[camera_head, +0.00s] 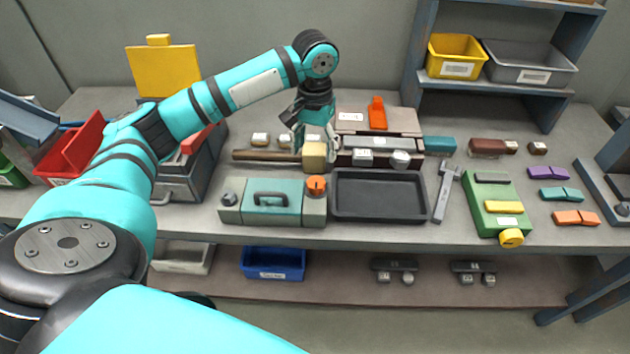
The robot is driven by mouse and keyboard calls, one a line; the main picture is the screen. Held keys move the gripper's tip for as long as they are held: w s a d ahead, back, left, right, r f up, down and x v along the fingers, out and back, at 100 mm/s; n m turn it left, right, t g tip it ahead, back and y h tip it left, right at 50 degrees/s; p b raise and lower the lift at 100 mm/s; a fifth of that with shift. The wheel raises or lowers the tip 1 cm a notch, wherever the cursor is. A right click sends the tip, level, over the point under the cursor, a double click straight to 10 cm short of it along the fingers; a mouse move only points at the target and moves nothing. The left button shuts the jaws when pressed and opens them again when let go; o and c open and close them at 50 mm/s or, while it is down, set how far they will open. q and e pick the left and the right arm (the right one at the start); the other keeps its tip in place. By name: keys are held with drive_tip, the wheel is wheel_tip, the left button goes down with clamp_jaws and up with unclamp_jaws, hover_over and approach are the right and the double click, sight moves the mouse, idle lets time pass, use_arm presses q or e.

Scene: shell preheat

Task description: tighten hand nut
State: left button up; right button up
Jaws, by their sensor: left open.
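My left gripper (315,143) reaches down over the back middle of the bench. It is open, with a finger on each side of a tan block (314,156). I cannot tell whether the fingers touch the block. The block is next to a brown wooden handle (265,155), like a mallet. No part is clearly recognisable as the hand nut. Round knob-like parts are an orange knob (316,184) on a teal-and-grey unit, a yellow knob (511,238) on a green unit, and a silver round piece (400,159). My right gripper is not in view.
A black tray (379,214) lies in front of the gripper, beside the teal unit (272,205). A grey wrench-like tool (445,192) and the green unit (492,193) lie right of it. A shelf with yellow (456,56) and grey bins (529,63) stands back right.

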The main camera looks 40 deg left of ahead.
sight(315, 184)
use_arm(q)
wheel_tip(315, 184, down, 12)
drive_tip(key=shift+f+p, duration=0.1)
drive_tip(key=shift+p, duration=0.4)
